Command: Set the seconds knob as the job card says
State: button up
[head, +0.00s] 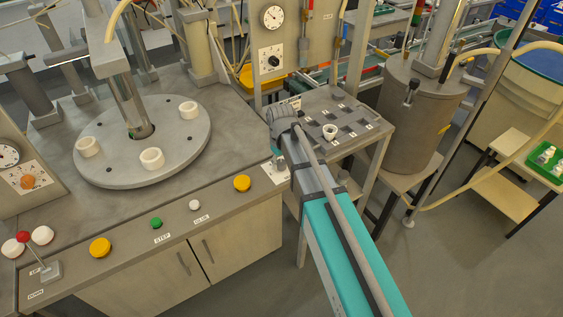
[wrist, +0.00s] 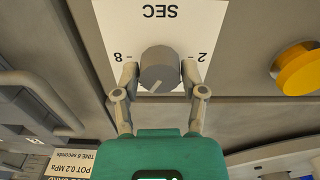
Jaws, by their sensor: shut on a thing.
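In the wrist view the grey seconds knob (wrist: 158,66) sits on a white plate (wrist: 205,20) marked SEC, upside down in the picture. An 8 shows left of the knob and a 2 right. The knob's pale pointer line points down and slightly left in the picture. My gripper (wrist: 160,80) is shut on the knob, one finger on each side. In the head view the white plate (head: 274,174) shows at the bench's front right; my arm hides the knob.
A yellow button (wrist: 299,69) is close to the right of the plate; it also shows in the head view (head: 242,183). White (head: 195,205) and green (head: 156,223) buttons lie further left. A round turntable (head: 100,125) with white rings stands behind. A slotted tray table (head: 350,105) is at right.

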dwell(0.4)
jog(key=o, duration=1.1)
jog(key=shift+o, duration=0.2)
jog(key=shift+m, duration=0.3)
